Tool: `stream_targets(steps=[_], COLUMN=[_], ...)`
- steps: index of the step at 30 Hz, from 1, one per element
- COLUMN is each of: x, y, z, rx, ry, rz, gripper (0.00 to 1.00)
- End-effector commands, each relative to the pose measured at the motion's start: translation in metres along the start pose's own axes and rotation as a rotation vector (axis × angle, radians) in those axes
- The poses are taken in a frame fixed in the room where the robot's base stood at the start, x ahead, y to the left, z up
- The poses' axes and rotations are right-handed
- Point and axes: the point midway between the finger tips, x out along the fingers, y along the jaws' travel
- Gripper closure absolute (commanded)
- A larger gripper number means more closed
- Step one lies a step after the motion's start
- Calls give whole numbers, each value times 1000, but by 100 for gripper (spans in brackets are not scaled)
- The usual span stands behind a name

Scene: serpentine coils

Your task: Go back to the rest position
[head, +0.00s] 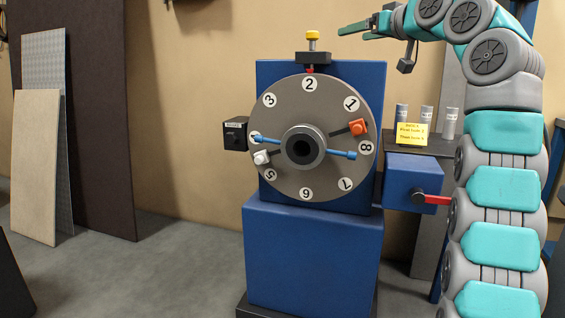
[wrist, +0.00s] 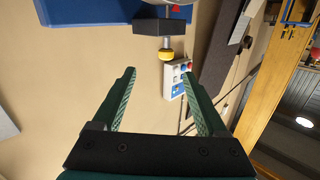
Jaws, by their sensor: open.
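In the head view my gripper (head: 345,30) is at the top, to the right of and near the height of the yellow-topped plunger (head: 312,36). This plunger also shows in the wrist view (wrist: 166,55), beyond the fingertips, and they appear apart from it. Below it stands the grey numbered dial (head: 305,180) with a dark central hole, a blue crossbar (head: 340,154), a red knob (head: 358,127) and a white knob (head: 261,158).
The dial sits on a blue machine (head: 310,250). A blue box (head: 412,178) with a red lever (head: 438,200) juts right. Three grey cylinders (head: 426,118) and a yellow note (head: 412,134) are on a dark shelf. Panels (head: 35,170) lean at the left; floor there is clear.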

Motion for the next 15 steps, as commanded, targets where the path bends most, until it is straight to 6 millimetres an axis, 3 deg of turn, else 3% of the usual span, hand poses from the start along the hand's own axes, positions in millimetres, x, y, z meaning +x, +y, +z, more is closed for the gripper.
stream_targets(steps=[9, 15], x=[12, 16], y=[5, 3], z=[27, 73], rx=[107, 211], ry=[-116, -257], rz=[49, 103], gripper=[24, 24])
